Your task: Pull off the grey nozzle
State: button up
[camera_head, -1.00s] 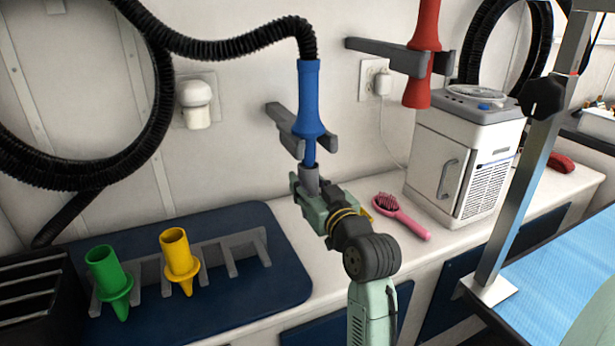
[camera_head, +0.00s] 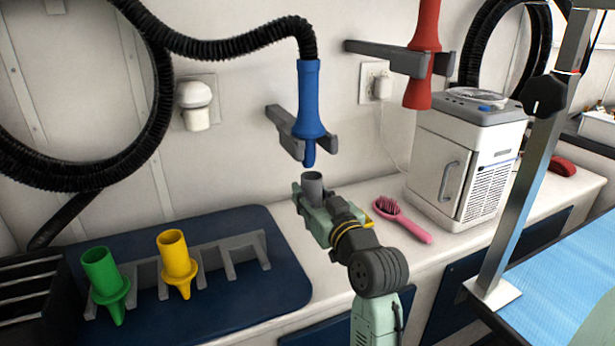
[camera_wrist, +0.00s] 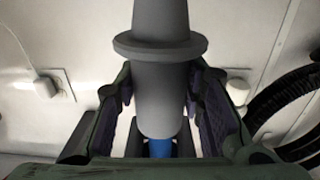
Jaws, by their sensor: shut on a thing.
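The grey nozzle (camera_head: 312,184) is upright in my gripper (camera_head: 313,200), its open top showing in the head view. In the wrist view the nozzle (camera_wrist: 160,95) stands between the two fingers of my gripper (camera_wrist: 160,100), with its collar beyond them. The blue dryer handpiece (camera_head: 308,98) hangs in a grey wall bracket (camera_head: 284,128), and its rounded lower end is bare. A clear gap separates it from the nozzle below. A bit of blue also shows behind the nozzle in the wrist view (camera_wrist: 160,148).
A green nozzle (camera_head: 105,280) and a yellow nozzle (camera_head: 176,260) stand in a grey slotted rack (camera_head: 240,246) on a dark blue mat (camera_head: 275,285), with empty slots to the right. A pink brush (camera_head: 402,220) and a white cabinet (camera_head: 462,160) are right of my gripper. A red handpiece (camera_head: 422,60) hangs higher right.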

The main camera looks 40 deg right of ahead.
jog(key=shift+b+v, duration=0.65)
jog(key=shift+v, duration=3.1)
